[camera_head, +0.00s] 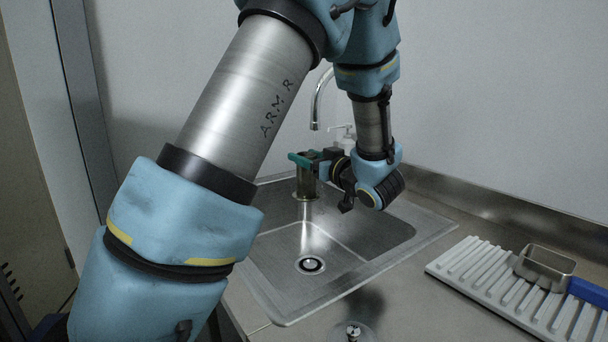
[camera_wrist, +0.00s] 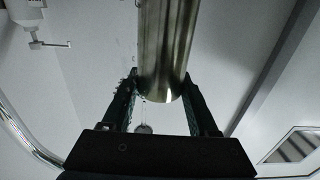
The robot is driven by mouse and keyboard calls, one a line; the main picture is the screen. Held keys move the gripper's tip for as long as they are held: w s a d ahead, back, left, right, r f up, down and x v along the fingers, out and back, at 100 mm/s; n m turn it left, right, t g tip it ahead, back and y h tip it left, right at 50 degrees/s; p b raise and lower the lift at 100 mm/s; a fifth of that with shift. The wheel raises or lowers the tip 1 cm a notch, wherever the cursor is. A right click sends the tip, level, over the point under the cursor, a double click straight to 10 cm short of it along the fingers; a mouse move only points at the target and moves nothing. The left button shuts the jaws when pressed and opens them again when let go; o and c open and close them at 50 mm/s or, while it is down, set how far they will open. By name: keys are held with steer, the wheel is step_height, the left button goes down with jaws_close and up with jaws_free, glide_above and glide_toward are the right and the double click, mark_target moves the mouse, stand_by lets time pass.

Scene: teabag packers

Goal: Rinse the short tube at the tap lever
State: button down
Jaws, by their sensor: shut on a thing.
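The short tube (camera_head: 306,184) is a dull metallic cylinder, held roughly upright above the back of the sink. It also shows in the wrist view (camera_wrist: 168,45), with its rounded end between my fingers. My gripper (camera_head: 308,164) is shut on it; its dark fingers lie on either side of the tube in the wrist view. The chrome tap spout (camera_head: 317,100) curves down just above and behind my gripper. A small white fitting with a thin arm (camera_head: 344,129) stands right of the spout; I cannot tell whether it is the tap lever. A pale streak below the tube may be water or reflection.
The steel sink (camera_head: 262,268) has a drain (camera_head: 310,265) in its basin. Right of it, a ribbed white rack (camera_head: 470,262) holds a small metal box (camera_head: 545,265) and a blue item (camera_head: 588,291). A round metal fitting (camera_head: 353,331) sits at the front.

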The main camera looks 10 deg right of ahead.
steer(key=shift+s+d, duration=0.15)
stand_by(0.3)
steer(key=shift+w+a, duration=0.4)
steer(key=shift+w, duration=0.05)
steer(key=shift+s+d, duration=0.15)
steer(key=shift+s+d, duration=0.25)
steer(key=shift+s, duration=0.05)
steer(key=s+a, duration=0.5)
steer(key=shift+s+a, duration=0.25)
steer(key=shift+a, duration=0.15)
stand_by(0.6)
stand_by(1.1)
